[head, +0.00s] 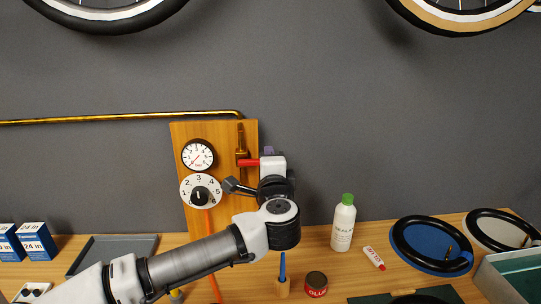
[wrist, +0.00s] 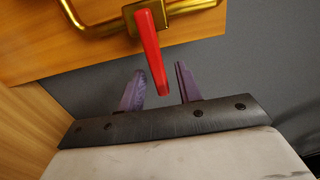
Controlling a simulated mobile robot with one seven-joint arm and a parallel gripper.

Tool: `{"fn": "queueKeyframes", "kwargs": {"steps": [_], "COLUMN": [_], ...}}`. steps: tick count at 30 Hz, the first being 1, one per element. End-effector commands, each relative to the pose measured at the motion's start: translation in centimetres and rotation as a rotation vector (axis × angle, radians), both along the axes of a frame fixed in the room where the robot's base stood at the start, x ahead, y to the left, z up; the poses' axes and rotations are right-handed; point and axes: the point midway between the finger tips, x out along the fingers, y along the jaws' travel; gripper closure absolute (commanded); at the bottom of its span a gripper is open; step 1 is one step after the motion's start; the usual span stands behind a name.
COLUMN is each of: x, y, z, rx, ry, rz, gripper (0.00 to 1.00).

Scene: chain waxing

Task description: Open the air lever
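The red air lever (head: 248,162) sits on a brass valve (head: 241,153) on the wooden board. It points to the right, across the vertical brass pipe. In the wrist view the red lever (wrist: 151,52) reaches down from the brass fitting (wrist: 148,14), its tip in the gap between my fingers. My gripper (wrist: 159,88) is open, with a purple finger on each side of the tip and a visible gap to both. I cannot tell how deep the lever sits between them. In the head view my gripper (head: 268,151) is at the lever's right end, mostly hidden by my wrist.
The wooden board (head: 223,131) also carries a pressure gauge (head: 198,155) and a numbered dial (head: 201,191), left of the lever. A sealant bottle (head: 343,223), a glue tin (head: 316,283) and a tray (head: 113,254) stand on the bench. The wall right of the board is clear.

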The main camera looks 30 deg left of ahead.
Motion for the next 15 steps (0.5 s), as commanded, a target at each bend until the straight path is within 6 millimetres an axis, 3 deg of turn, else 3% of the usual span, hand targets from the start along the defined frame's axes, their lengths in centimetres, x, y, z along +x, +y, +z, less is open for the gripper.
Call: {"fn": "queueKeyframes", "kwargs": {"steps": [15], "x": [-0.3], "y": [-0.02], "z": [0.01], "rx": [0.0], "ry": [0.0], "rz": [0.001], "gripper": [0.68]}}
